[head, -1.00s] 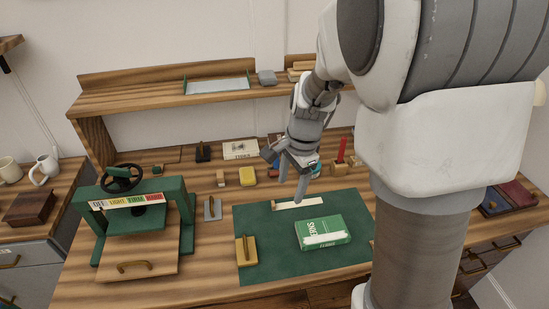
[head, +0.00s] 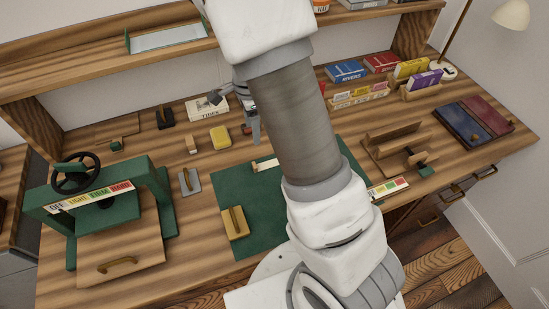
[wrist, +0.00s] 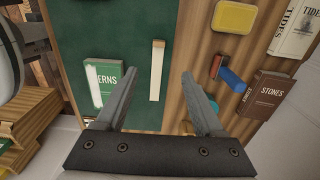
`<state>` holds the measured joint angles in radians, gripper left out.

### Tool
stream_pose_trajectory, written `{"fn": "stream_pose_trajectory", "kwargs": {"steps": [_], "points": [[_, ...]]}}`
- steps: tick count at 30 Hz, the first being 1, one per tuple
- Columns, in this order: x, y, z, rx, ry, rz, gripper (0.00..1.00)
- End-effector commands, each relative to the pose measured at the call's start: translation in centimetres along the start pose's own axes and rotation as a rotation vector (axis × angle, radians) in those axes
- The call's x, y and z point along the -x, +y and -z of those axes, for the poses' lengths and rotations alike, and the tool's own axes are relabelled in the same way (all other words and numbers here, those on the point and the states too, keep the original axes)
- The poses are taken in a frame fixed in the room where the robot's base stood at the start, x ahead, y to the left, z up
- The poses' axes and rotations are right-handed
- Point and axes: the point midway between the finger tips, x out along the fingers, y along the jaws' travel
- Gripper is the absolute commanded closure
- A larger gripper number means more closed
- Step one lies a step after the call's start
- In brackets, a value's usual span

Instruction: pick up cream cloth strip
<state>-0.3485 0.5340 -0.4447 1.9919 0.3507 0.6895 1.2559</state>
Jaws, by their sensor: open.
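A narrow cream strip with a tan end (wrist: 157,72) lies flat on the green mat (wrist: 128,25). In the head view only part of the strip (head: 264,164) shows beside my arm. My gripper (wrist: 159,74) is open and empty above the mat, and the strip appears between its two fingers in the wrist view. In the head view my gripper (head: 254,128) hangs just behind the strip, partly hidden by my arm. A green book (wrist: 104,78) lies left of the strip in the wrist view, with a whiter strip (wrist: 94,86) on its cover.
A green press (head: 100,205) is at the left.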

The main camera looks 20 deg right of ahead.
Motion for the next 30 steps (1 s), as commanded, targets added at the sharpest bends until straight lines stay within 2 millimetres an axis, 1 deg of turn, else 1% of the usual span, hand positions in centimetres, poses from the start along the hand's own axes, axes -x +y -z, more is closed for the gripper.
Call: {"fn": "stream_pose_trajectory", "kwargs": {"steps": [1, 3, 9, 12, 15, 20, 23, 27, 30], "points": [[-1.3, 0.2, 0.1, -0.002, 0.000, -0.005, 0.30], [-2.9, 0.2, 0.1, -0.002, 0.001, -0.006, 0.30], [-7.3, 0.2, 0.1, -0.002, 0.000, -0.005, 0.30], [-9.1, 0.2, 0.1, -0.001, 0.000, -0.004, 0.30], [-10.2, 0.1, 0.0, -0.001, 0.000, -0.002, 0.30], [-11.0, 0.1, 0.0, 0.001, -0.001, -0.002, 0.30], [-12.2, 0.2, 0.0, 0.001, 0.000, -0.003, 0.30], [-14.4, 0.3, -0.1, -0.002, -0.001, -0.004, 0.30], [-15.5, 0.2, -0.1, 0.000, 0.000, -0.002, 0.30]]}}
